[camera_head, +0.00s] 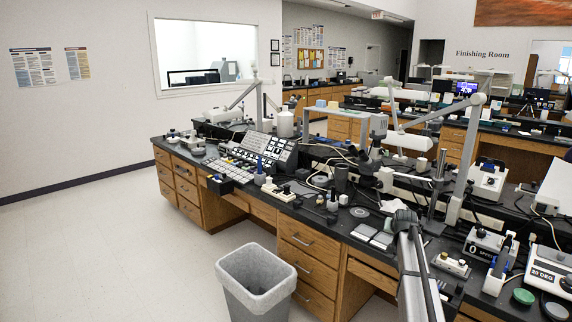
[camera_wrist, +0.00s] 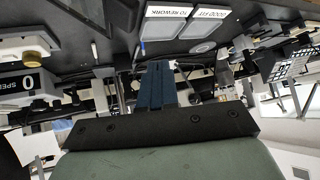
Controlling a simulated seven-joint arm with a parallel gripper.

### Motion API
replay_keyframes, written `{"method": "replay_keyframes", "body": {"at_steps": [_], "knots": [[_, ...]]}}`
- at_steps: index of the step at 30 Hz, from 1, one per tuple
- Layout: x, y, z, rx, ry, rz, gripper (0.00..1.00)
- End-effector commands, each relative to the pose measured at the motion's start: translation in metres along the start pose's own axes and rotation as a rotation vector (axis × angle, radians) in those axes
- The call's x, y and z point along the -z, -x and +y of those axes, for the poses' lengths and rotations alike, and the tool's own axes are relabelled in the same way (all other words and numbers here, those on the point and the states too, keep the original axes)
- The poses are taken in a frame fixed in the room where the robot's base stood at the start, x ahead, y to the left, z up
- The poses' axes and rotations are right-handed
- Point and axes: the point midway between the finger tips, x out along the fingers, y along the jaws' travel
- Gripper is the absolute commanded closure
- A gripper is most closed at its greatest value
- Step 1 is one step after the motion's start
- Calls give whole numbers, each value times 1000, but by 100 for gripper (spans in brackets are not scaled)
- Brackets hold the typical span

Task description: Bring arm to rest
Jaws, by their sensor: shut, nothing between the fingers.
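My gripper (camera_wrist: 157,68) shows in the middle of the wrist view as two dark blue fingers pressed together, with nothing between them. The black mount and a grey-green housing fill the lower part of that view. The fingers appear clear of the bench objects. In the head view my arm rises from the bottom edge, right of centre, in front of the black bench top (camera_head: 330,226). Its far end is dark, and I cannot make out the fingers there.
Two small labelled trays (camera_wrist: 185,45) lie on the bench beyond the fingers. Devices and lamp arms crowd the bench. A grey bin (camera_head: 231,275) stands on the floor before the wooden drawers (camera_head: 306,242). The floor at left is clear.

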Motion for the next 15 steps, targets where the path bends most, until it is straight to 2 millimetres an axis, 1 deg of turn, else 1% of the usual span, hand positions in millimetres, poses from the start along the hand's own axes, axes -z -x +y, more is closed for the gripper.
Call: {"method": "replay_keyframes", "body": {"at_steps": [1, 3, 5, 8, 9, 11, 14, 15], "knots": [[-10, -1, -15, 16, -6, 18, 100], [-23, -4, -30, 32, -15, 32, 100], [-36, -8, -38, 41, -19, 32, 100], [-59, -14, -48, 49, -19, 15, 100], [-70, -17, -51, 52, -18, 5, 100], [-86, -21, -54, 53, -16, -14, 100], [-119, -28, -57, 52, -8, -56, 100], [-134, -31, -58, 51, -3, -77, 100]]}}
